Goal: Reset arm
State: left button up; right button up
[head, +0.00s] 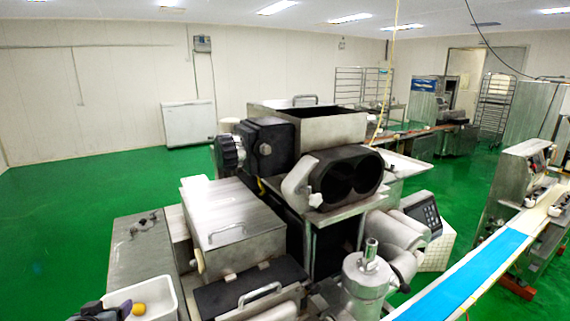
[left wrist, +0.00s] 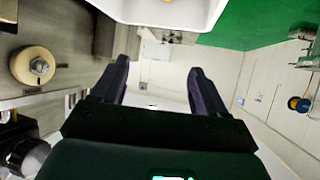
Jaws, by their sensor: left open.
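My left gripper (head: 108,311) shows dark at the bottom left of the head view, at the near left edge of a white tray (head: 163,287). In the left wrist view its two dark fingers (left wrist: 161,72) stand wide apart with nothing between them. The white tray shows at the top of that view (left wrist: 205,12), beyond the fingertips. A small yellow-orange piece (head: 138,309) lies in the tray, close to the gripper in the head view. My right gripper is in neither view.
The steel encrusting machine (head: 233,228) fills the middle, right of the tray. A flat steel top (head: 142,258) lies behind the tray. A blue conveyor belt (head: 478,265) runs along the right. Green floor (head: 60,215) is clear at the left.

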pick_arm(q)
jog(key=s+d+f+g+p, duration=0.25)
jog(key=s+f, duration=0.35)
jog(key=f, duration=0.4)
jog(key=s+d+f+m+g+h+p, duration=0.1)
jog(key=s+d+f+p, duration=0.25)
jog(key=s, duration=0.35)
jog(key=s+d+f+m+g+h+p, duration=0.1)
jog(key=s+d+f+g+p, duration=0.15)
jog(key=s+d, duration=0.3)
jog(key=s+d+r+m+g+p, duration=0.1)
jog(key=s+d+r, duration=0.2)
jog(key=s+d, duration=0.2)
jog(key=s+d+r+m+g+h, duration=0.1)
jog(key=s+d, duration=0.4)
jog(key=s, duration=0.7)
notch_tip(320, 180, up, 3)
jog(key=shift+s+f+m+h+p, duration=0.1)
jog(key=shift+s+m+h+p, duration=0.25)
jog(key=shift+m, duration=0.25)
